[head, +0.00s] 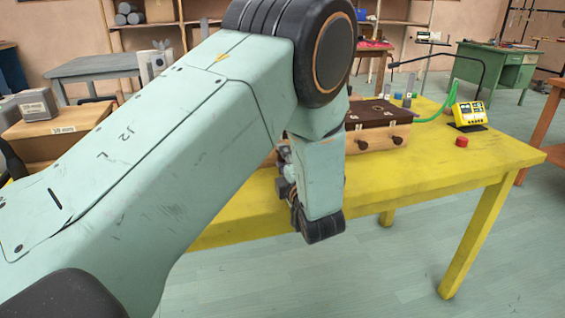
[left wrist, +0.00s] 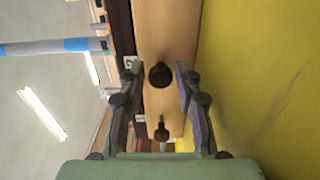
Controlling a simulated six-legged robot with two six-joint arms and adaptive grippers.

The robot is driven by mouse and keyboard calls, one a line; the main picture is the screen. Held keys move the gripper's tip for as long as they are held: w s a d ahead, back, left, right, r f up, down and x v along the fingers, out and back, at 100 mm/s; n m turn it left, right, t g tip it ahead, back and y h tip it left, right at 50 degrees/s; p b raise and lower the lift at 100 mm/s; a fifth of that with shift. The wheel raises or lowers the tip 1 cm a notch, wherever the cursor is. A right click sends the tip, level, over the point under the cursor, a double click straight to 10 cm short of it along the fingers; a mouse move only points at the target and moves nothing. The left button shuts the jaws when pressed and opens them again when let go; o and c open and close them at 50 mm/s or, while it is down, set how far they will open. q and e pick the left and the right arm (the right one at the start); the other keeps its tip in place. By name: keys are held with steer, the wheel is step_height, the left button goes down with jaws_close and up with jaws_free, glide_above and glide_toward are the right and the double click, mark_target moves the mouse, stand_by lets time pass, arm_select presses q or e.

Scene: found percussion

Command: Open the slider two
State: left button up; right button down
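A wooden box (head: 386,134) with a dark top stands on the yellow table, with dark round knobs on its front. In the head view, one knob (head: 363,145) and another (head: 397,140) show to the right of my left arm, which hides the box's left part. My left gripper is mostly hidden behind my arm there. In the left wrist view, my left gripper (left wrist: 180,73) is open, its fingers on either side of a dark knob (left wrist: 160,75) on the wooden front (left wrist: 168,30). I cannot tell whether they touch it. A second knob (left wrist: 161,133) shows lower. Small labels are unreadable.
The yellow table (head: 440,180) has clear surface in front of the box. A red button (head: 461,141) and a yellow device (head: 468,115) with a green hose (head: 440,112) are at the right. A wooden crate (head: 65,130) stands at the left.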

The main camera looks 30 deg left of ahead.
arm_select(q)
steer(key=shift+w+a, duration=0.4)
steer(key=shift+a, duration=0.05)
jaws_close()
stand_by(0.4)
